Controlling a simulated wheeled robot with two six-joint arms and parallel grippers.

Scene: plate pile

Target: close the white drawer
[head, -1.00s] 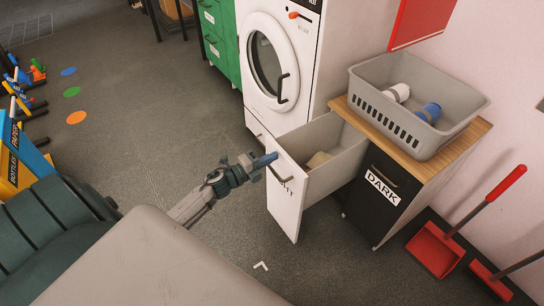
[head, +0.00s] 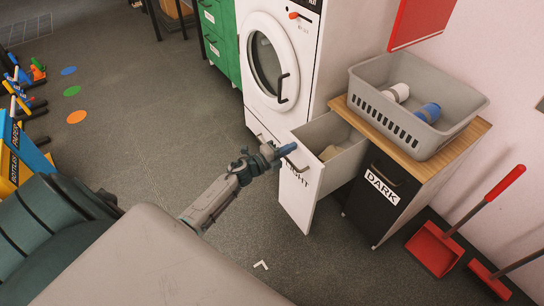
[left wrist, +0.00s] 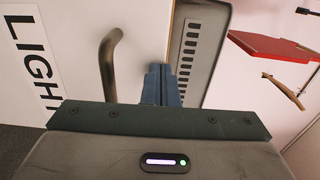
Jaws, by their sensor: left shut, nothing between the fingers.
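The white drawer (head: 297,198) with the LIGHT label stands partly open beside the black DARK drawer (head: 382,196). My right gripper is not in view.
A grey basket (head: 365,108) with a white and a blue item stands on the wooden top (head: 440,158). The white washing machine (head: 302,62) is behind the drawer. A red dustpan (head: 433,250) is at the right.

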